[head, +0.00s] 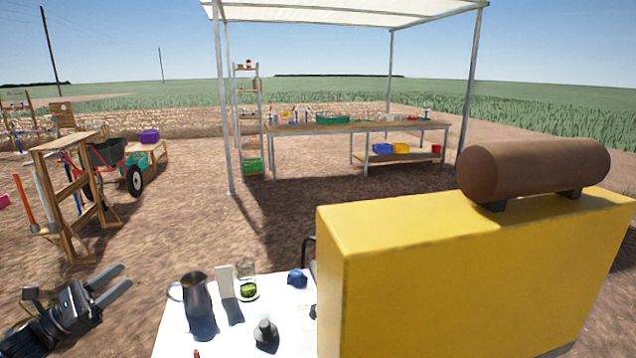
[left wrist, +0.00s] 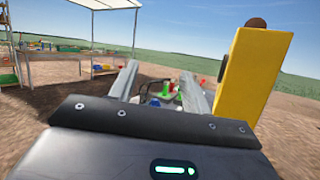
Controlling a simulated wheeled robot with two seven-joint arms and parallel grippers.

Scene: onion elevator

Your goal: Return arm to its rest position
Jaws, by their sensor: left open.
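My left gripper (head: 116,285) is at the lower left of the head view, over bare ground to the left of the white table (head: 172,338). Its two fingers are spread, with nothing between them, and it touches nothing that I can see. In the left wrist view the open fingers (left wrist: 160,88) point ahead, with small table items showing beyond and between them. My right gripper is not in either view.
On the white table stand a metal jug (head: 196,295), a white upright block (head: 225,281), a glass (head: 246,268), a blue item (head: 297,278) and a dark weight-like object (head: 265,333). A large yellow box (head: 440,280) blocks the right. A wooden rack (head: 75,190) stands left.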

